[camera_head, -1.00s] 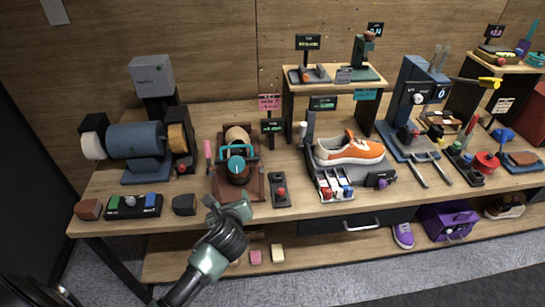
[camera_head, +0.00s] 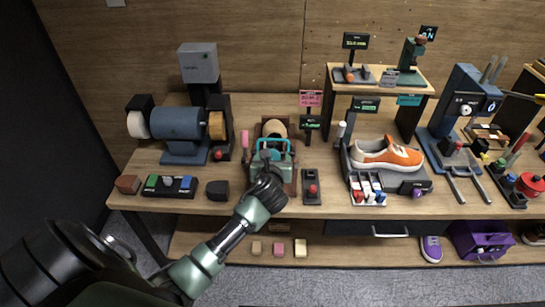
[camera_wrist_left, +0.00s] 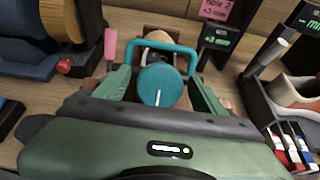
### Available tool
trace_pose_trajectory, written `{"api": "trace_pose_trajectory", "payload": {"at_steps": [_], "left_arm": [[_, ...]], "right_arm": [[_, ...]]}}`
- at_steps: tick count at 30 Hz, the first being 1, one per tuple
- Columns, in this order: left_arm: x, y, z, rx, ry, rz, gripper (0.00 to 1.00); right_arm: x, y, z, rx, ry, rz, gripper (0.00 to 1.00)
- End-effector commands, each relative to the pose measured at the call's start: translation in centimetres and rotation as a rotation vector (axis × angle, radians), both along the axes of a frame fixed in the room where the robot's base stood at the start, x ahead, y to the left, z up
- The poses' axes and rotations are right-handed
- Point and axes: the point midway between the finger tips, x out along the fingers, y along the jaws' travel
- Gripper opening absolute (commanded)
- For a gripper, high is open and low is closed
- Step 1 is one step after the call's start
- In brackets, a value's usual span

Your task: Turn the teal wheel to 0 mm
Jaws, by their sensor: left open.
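The teal wheel (camera_wrist_left: 153,82) sits on the brown stretcher device, with a white line on its face pointing down in the left wrist view. A teal U-shaped bar (camera_wrist_left: 171,47) arches behind it. In the head view the device (camera_head: 290,178) stands at the front of the bench, and my gripper hides most of the wheel. My left gripper (camera_wrist_left: 161,80) is open, one green finger to each side of the wheel, with gaps visible. It also shows over the device in the head view (camera_head: 272,160). My right gripper is out of view.
A red-button box (camera_head: 312,187) is close on the right, a pink-handled tool (camera_head: 245,140) on the left. A blue grinder (camera_head: 178,123) stands further left.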

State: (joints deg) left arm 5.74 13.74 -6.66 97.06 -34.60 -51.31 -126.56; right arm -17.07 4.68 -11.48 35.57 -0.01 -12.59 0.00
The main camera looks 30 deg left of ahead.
Motion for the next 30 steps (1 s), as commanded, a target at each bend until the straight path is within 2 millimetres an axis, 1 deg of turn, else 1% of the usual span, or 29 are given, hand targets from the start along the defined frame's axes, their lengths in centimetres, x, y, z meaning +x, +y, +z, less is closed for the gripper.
{"api": "trace_pose_trajectory", "payload": {"at_steps": [5, 6, 8, 9, 11, 12, 23, 30], "left_arm": [[0.0, 0.0, 0.0, -0.001, 0.0, 0.0, 0.7], [0.0, 0.0, 0.0, -0.001, 0.0, 0.0, 0.59], [0.0, 0.0, 0.0, -0.001, 0.0, 0.0, 0.42], [0.0, 0.0, 0.0, -0.001, 0.0, 0.0, 0.31], [0.0, 0.0, 0.0, -0.001, 0.0, 0.0, 0.14], [0.0, 0.0, 0.0, -0.001, 0.0, 0.0, 0.08], [0.0, 0.0, 0.1, -0.049, -0.029, 0.037, 0.08], [0.0, 0.0, 0.2, -0.172, -0.103, 0.126, 0.08]], "right_arm": [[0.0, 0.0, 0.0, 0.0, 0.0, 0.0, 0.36], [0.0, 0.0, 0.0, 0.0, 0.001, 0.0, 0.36], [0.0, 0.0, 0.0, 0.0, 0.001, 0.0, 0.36], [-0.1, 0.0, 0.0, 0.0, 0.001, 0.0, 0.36], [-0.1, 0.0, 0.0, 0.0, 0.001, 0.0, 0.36], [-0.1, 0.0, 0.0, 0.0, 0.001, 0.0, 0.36], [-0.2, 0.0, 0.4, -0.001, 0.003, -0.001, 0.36], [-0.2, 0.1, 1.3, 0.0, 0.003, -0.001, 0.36]]}}
